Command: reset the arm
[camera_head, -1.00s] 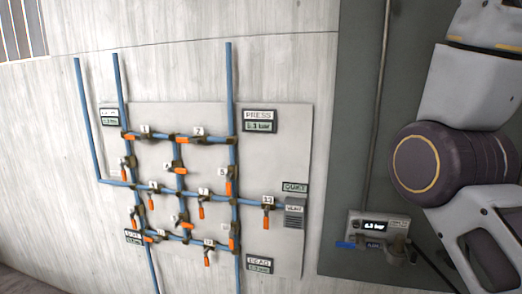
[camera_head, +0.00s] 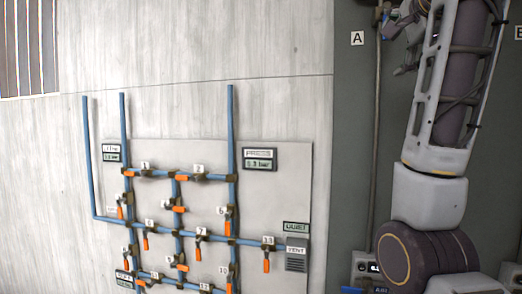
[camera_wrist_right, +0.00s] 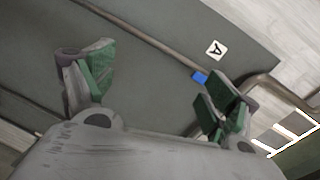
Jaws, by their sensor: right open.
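My right arm rises along the right side of the head view. Its gripper (camera_head: 404,20) is at the top, near the vertical pipe (camera_head: 376,130) on the dark green panel, partly cut off by the frame edge. In the right wrist view the two green-padded fingers (camera_wrist_right: 157,90) are wide apart with nothing between them. A small blue piece (camera_wrist_right: 200,78) sits by the pipe (camera_wrist_right: 150,42), close to the right-hand finger; contact cannot be told. My left gripper is not in view.
A board (camera_head: 270,205) with blue pipes and several orange-handled valves is on the pale wall at left. A gauge box (camera_head: 365,268) is low beside my arm, partly hidden. Label A (camera_head: 357,38) is left of the pipe. A bent pipe (camera_wrist_right: 275,88) shows in the wrist view.

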